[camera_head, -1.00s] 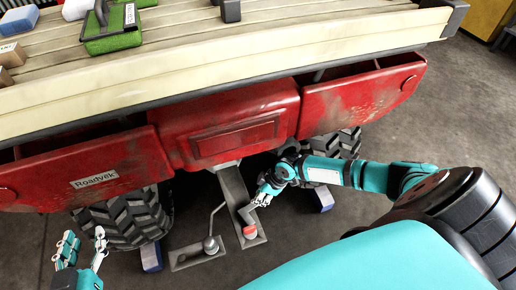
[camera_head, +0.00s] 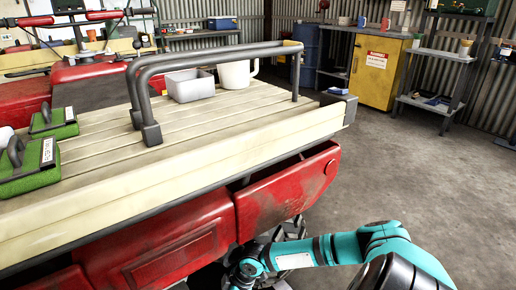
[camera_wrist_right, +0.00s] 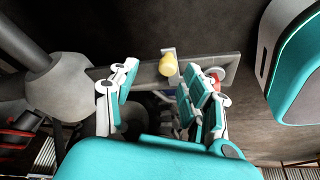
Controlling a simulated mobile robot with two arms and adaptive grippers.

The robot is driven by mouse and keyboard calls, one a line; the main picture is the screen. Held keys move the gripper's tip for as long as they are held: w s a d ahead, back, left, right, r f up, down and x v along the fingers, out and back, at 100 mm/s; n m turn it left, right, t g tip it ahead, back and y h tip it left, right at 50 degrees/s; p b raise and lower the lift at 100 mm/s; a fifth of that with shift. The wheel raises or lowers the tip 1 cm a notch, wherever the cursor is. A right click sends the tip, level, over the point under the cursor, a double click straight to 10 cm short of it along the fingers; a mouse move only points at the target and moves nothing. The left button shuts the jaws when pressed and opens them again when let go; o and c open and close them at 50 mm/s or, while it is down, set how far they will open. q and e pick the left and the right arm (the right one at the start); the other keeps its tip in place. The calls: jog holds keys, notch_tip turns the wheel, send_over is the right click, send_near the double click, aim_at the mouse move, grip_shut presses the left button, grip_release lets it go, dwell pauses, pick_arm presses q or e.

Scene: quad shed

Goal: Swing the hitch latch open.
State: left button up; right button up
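In the right wrist view, a grey metal hitch bar (camera_wrist_right: 135,72) runs across beyond my fingers. A yellow rounded knob (camera_wrist_right: 168,65) on a small upright plate sits on it, seen between the fingertips. A small red part (camera_wrist_right: 214,79) shows partly behind the right-hand finger. I cannot tell which piece is the latch. My right gripper (camera_wrist_right: 162,82) is open, fingers apart, with nothing visibly held; whether a finger touches the knob or red part is unclear. My left gripper is out of view.
A large grey ball (camera_wrist_right: 65,85) with a thick rod is close on the left of the wrist view. The quad's red rear (camera_head: 290,195) and wooden deck (camera_head: 200,125) with grey rails stand over the hitch area. Concrete floor (camera_head: 420,170) is clear to the right.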

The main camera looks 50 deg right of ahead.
jog(key=s+d, duration=0.6)
jog(key=d, duration=0.1)
jog(key=shift+s, duration=0.3)
jog(key=shift+f, duration=0.1)
